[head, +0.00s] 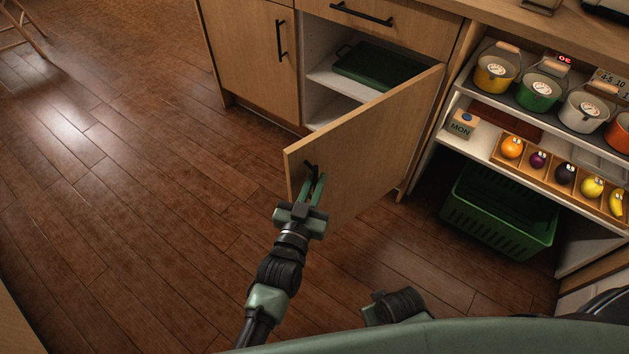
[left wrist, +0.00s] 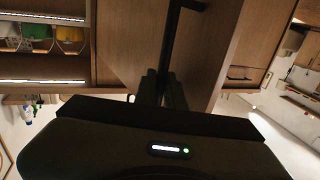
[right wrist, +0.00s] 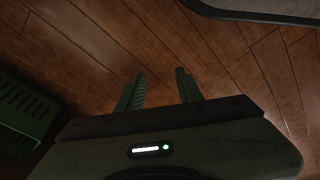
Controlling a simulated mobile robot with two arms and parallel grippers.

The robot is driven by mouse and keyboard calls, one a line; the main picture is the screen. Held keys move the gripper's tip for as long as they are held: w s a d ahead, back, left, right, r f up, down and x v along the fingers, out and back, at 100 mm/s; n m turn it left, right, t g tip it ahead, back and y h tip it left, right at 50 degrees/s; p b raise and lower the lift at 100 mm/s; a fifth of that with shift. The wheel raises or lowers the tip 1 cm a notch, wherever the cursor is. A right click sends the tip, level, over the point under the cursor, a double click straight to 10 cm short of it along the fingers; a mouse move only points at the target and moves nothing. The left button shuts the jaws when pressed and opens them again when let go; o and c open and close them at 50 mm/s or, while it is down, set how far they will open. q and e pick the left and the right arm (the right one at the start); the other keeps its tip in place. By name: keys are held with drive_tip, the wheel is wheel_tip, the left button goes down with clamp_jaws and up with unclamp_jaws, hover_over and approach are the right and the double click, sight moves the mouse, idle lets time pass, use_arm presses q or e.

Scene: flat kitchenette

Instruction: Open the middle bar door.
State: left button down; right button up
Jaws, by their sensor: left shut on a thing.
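The middle bar door (head: 375,145) is a wooden panel that stands swung well out from its cabinet. Inside the cabinet a green tray-like object (head: 375,66) lies on a white shelf (head: 338,81). My left gripper (head: 315,185) is at the door's free edge side, shut on the black bar handle (head: 309,172). The handle (left wrist: 172,40) also shows in the left wrist view, running down between the fingers. My right gripper (right wrist: 160,88) is open and empty in the right wrist view, with wooden floor beyond it.
A closed door (head: 254,50) with a black handle is left of the open cabinet. On the right, an open shelf holds small buckets (head: 540,88) and a tray of fruit (head: 550,170), above a green crate (head: 500,215). The floor (head: 150,200) at left is clear.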

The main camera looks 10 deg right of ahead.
use_arm(q)
drive_tip(key=shift+d+r, duration=0.15)
drive_tip(key=c, duration=1.6)
unclamp_jaws()
drive_tip(key=shift+c, duration=0.2)
drive_tip(key=shift+o, duration=0.7)
use_arm(e)
drive_tip(key=shift+d, duration=0.1)
